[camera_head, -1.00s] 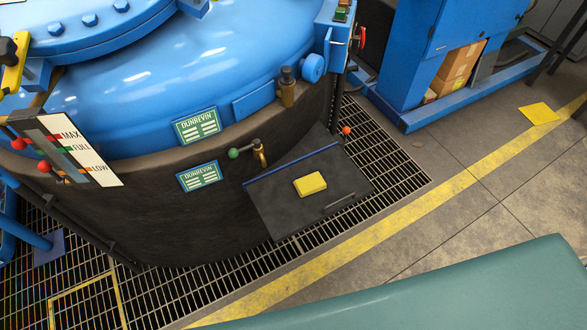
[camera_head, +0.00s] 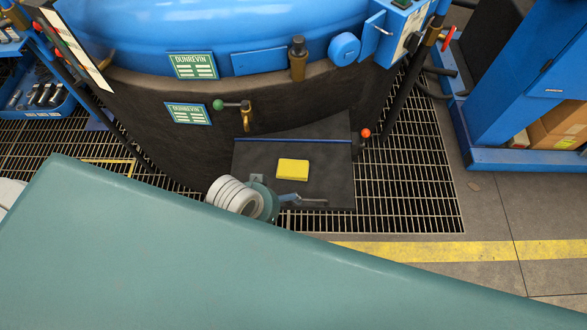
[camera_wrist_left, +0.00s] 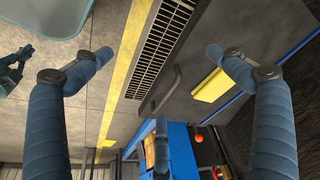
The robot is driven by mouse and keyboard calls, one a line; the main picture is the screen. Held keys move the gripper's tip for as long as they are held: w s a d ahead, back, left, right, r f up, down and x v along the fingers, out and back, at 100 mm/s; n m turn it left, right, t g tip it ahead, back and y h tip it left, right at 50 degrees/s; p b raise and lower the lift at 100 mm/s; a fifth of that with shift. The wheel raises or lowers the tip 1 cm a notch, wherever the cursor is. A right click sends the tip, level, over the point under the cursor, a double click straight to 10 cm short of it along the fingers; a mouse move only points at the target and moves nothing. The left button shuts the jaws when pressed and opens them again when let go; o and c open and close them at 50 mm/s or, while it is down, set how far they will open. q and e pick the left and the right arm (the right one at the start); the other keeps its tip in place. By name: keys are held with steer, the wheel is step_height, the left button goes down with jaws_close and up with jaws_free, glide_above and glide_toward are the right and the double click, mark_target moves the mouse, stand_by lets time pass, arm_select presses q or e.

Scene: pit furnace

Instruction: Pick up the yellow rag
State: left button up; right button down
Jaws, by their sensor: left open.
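The yellow rag (camera_head: 292,168) is a small folded pad lying flat on a dark plate (camera_head: 330,195) in front of the furnace. It also shows in the left wrist view (camera_wrist_left: 211,86), near the tip of the right-hand finger. My left gripper (camera_wrist_left: 160,55) has its blue fingers spread wide with nothing between them. In the head view the left gripper (camera_head: 290,198) is mostly hidden behind the pale ringed wrist and sits just in front of the rag, apart from it. A dark jointed shape (camera_wrist_left: 15,68) at the wrist view's left edge may be my right gripper; its state is unclear.
The dark furnace wall (camera_head: 150,110) rises behind the plate, with a brass valve (camera_head: 247,116) jutting out. An orange-red knob (camera_head: 366,133) stands right of the plate. Floor grating (camera_head: 415,160) surrounds it. A blue cabinet (camera_head: 530,95) stands at right.

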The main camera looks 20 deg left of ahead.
arm_select(q)
steer(key=w+d+r+m+h, duration=0.1)
steer(key=w+d+r+m, duration=0.1)
steer(key=d+m, duration=0.15)
steer(key=w+d+r+m+g+h, duration=0.1)
steer(key=w+d+r+m, duration=0.1)
steer(key=d, duration=0.3)
steer(key=w+d+r+m+h, duration=0.1)
steer(key=w+d+r+m, duration=0.1)
steer(key=d+m, duration=0.15)
steer(key=m+g+y, duration=0.2)
steer(key=m+y, duration=0.1)
steer(key=y, duration=0.2)
glide_above(292, 172)
step_height(292, 172, down, 7)
steer(key=shift+r, duration=0.2)
step_height(292, 172, down, 5)
arm_select(e)
steer(key=shift+w+a, duration=0.1)
steer(key=shift+a, duration=0.3)
arm_select(q)
steer(key=shift+c, duration=0.6)
